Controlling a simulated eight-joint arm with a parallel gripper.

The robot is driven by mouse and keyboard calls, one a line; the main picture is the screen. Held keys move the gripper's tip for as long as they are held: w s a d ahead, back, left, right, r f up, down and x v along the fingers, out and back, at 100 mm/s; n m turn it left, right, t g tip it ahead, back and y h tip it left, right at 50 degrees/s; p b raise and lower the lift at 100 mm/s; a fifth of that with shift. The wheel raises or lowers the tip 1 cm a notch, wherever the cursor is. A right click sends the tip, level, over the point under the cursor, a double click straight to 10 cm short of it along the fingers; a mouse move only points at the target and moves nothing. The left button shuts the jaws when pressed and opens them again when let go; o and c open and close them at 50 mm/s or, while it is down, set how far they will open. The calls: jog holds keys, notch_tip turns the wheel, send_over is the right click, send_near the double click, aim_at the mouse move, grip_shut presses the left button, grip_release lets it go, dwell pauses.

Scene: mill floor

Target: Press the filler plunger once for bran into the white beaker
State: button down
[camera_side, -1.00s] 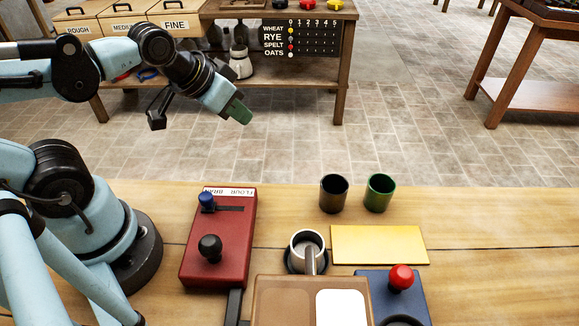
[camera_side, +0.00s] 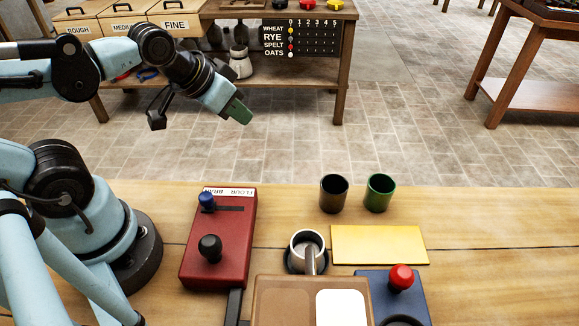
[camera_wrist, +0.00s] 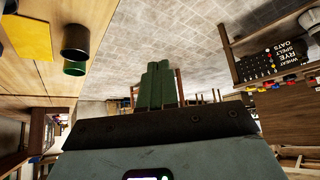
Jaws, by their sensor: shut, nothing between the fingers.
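The red filler box (camera_side: 232,256) stands on the bench, with an upside-down label (camera_side: 229,191) bearing the words flour and bran. A blue knob (camera_side: 206,200) sits at the left end of its slot. A black round-topped plunger (camera_side: 210,247) stands up near the front of the box. A whitish beaker (camera_side: 296,243) stands on a dark ring, partly hidden by a grey spout. My gripper (camera_side: 238,113) is shut and empty, high above and beyond the box. Its green fingers (camera_wrist: 157,86) lie together in the wrist view.
A black beaker (camera_side: 333,194) and a green beaker (camera_side: 379,193) stand behind a yellow mat (camera_side: 380,245). A blue box (camera_side: 413,289) with a red knob (camera_side: 401,277) is at front right. A brown box (camera_side: 284,298) with a white panel is in front. The bench's right side is clear.

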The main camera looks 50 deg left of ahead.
notch_tip(320, 180, up, 6)
jog(key=m+g+h, duration=0.6)
jog(key=m+g, duration=0.5)
jog(key=m, duration=0.5)
send_over(210, 237)
jog(key=shift+s+f, duration=0.1)
jog(key=shift+f, duration=0.15)
jog(key=shift+f, duration=4.4)
jog(key=shift+f, duration=0.2)
jog(key=shift+f, duration=0.25)
